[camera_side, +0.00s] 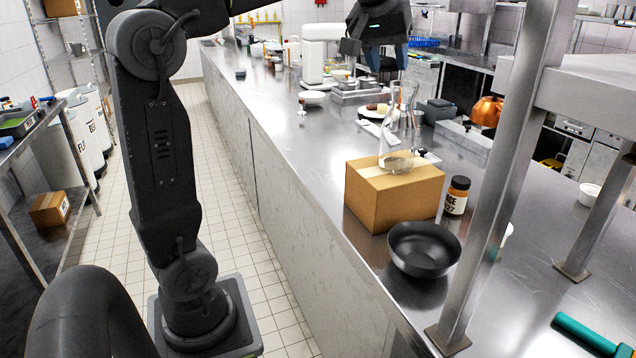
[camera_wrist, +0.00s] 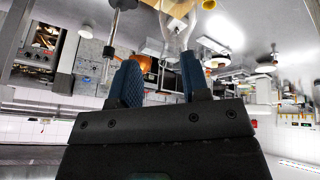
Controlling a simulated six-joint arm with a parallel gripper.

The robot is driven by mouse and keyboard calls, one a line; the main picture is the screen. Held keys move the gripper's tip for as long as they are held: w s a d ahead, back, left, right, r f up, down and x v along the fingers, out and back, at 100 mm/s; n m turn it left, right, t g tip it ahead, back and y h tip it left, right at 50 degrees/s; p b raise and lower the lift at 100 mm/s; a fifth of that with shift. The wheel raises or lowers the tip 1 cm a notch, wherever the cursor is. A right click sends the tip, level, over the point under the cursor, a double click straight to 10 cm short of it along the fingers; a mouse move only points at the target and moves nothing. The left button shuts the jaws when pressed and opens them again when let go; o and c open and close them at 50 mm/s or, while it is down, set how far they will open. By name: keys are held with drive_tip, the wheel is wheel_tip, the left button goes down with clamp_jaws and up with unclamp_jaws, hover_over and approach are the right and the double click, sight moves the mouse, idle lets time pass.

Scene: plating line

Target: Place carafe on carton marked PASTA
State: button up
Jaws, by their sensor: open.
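A clear glass carafe (camera_side: 402,125) stands upright on top of a brown cardboard carton (camera_side: 385,205) on the steel counter. No PASTA marking is legible on the faces of the carton that show. My gripper (camera_side: 387,60) has blue fingers and is above the carafe in the side view, apart from it and empty. In the wrist view my gripper (camera_wrist: 160,60) is open with nothing between its fingers. A clear glass shape, likely the carafe (camera_wrist: 183,28), shows beyond the fingertips at the top of that view.
A dark bowl (camera_side: 425,249) stands in front of the carton, and an amber jar (camera_side: 457,195) stands to its right. A steel post (camera_side: 500,170) rises at the right. A plate with food (camera_side: 372,112) and a white machine (camera_side: 314,55) are farther back. The counter's left strip is mostly clear.

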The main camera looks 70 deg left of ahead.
drive_tip(key=s+d+f+m+h, duration=0.1)
drive_tip(key=s+d+f+m, duration=0.3)
drive_tip(key=s+f, duration=0.5)
drive_tip(key=s+d+f+m, duration=0.4)
drive_tip(key=s+d+f, duration=0.5)
drive_tip(key=s+f, duration=0.1)
drive_tip(key=shift+s+f+h, duration=0.2)
drive_tip(key=shift+s+h, duration=0.15)
drive_tip(key=shift+h, duration=0.05)
